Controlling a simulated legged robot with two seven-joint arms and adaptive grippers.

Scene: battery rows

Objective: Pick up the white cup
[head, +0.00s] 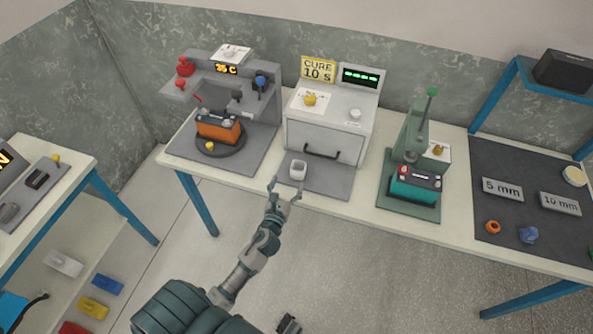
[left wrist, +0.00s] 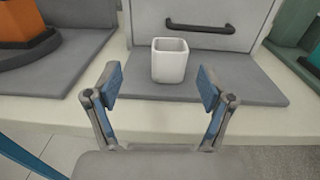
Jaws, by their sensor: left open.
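The white cup (head: 298,170) is a small square-sided cup. It stands upright on a grey mat (head: 330,183) at the front edge of the table, before the white box with the dark handle. In the left wrist view the cup (left wrist: 169,60) is ahead of and between the fingers. My left gripper (head: 287,186) is open and empty, just in front of the table edge and short of the cup. In the left wrist view its blue-padded fingertips (left wrist: 160,84) stand apart on either side. A dark piece at the bottom of the head view may be my right gripper (head: 289,324); its jaws are unclear.
The white oven-like box (head: 325,135) stands close behind the cup. An orange battery (head: 218,128) sits on a round turntable to the left, and a teal battery (head: 415,183) sits in a green press to the right. The mat around the cup is clear.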

